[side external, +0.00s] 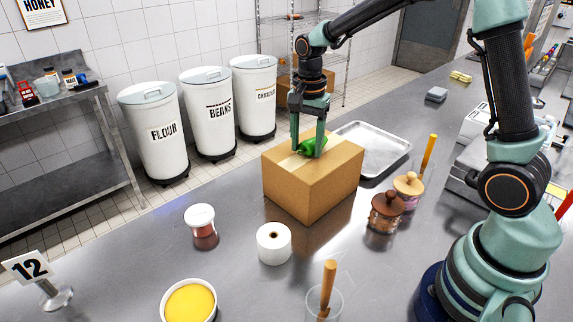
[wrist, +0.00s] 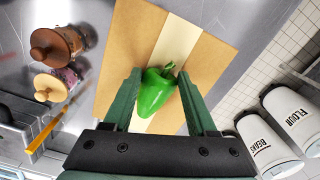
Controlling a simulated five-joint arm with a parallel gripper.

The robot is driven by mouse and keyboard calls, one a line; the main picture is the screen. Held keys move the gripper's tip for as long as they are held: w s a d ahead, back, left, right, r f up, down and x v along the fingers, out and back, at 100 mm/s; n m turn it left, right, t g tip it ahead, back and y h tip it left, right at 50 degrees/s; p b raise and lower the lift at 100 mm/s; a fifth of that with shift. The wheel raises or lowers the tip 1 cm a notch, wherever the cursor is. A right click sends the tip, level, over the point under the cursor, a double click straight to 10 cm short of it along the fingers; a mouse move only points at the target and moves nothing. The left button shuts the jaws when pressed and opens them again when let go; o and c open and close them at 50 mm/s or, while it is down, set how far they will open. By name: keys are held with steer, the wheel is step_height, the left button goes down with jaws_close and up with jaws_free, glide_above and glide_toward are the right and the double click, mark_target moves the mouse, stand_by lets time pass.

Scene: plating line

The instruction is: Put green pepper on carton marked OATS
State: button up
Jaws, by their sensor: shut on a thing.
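The green pepper (side external: 311,146) is between the two fingers of my gripper (side external: 308,153), which is shut on it. In the side view they are at the top of a closed brown carton (side external: 290,187) with a pale tape strip. Whether the pepper touches the carton's top is hard to tell. In the wrist view the pepper (wrist: 153,92) lies between the fingertips (wrist: 160,74), over the tape on the carton (wrist: 215,62). No OATS marking shows on the carton faces in view.
Two lidded jars (side external: 386,212) stand right of the carton, and a metal tray (side external: 385,143) lies behind it. A white roll (side external: 273,244), a red jar (side external: 203,232) and a yellow-filled bowl (side external: 189,303) stand in front. A glass (side external: 323,306) holds a wooden-handled tool.

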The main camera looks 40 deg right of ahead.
mark_target(307, 144)
steer(key=shift+f, duration=0.15)
steer(key=o, duration=1.3)
steer(key=shift+o, duration=0.2)
step_height(307, 144, up, 12)
steer(key=s+a+n+t, duration=0.1)
steer(key=s+n+t, duration=0.4)
steer(key=s+n, duration=0.8)
steer(key=shift+s+a+f+n+t, duration=0.25)
steer(key=shift+s+n+t, duration=0.1)
steer(key=shift+n, duration=0.15)
